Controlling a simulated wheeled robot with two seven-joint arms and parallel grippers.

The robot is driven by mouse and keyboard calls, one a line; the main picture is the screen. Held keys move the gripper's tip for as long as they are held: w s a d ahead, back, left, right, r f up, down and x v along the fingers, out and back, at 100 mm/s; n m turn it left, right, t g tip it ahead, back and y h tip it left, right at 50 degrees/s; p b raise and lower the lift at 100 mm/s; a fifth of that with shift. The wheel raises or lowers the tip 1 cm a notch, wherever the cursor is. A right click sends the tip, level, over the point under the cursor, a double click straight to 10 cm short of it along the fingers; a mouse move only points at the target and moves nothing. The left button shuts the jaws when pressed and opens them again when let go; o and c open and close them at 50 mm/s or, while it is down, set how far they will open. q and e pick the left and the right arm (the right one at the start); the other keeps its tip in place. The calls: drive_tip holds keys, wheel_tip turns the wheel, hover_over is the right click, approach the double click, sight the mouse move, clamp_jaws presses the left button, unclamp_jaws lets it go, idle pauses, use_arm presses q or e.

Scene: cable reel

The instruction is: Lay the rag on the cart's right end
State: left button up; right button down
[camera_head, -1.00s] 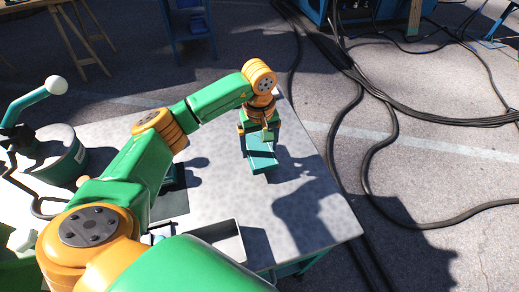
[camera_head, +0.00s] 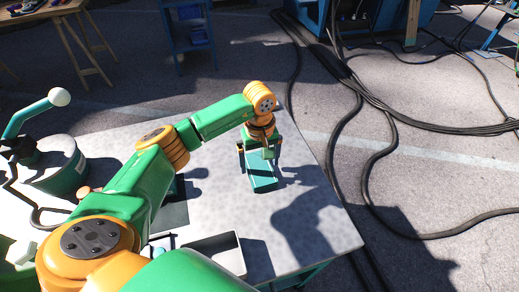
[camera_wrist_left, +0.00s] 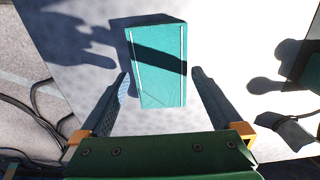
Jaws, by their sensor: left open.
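The rag (camera_head: 264,182) looks like a flat folded teal piece with pale stripes along its long edges. It lies on the pale top of the cart (camera_head: 320,185), toward the right end. My left gripper (camera_head: 259,154) is above the rag's near-arm end, pointing down. In the left wrist view the rag (camera_wrist_left: 157,88) shows between the two open fingers of the gripper (camera_wrist_left: 160,78), with a gap on both sides. A dark shadow band crosses it. My right gripper is not in view.
Black cables (camera_head: 372,165) lie on the ground beyond the right edge. The cart top around the rag is clear.

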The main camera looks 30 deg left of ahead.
sight(259, 167)
use_arm(q)
wheel_tip(259, 167, up, 11)
drive_tip(key=shift+b, duration=0.45)
drive_tip(key=shift+f, duration=0.1)
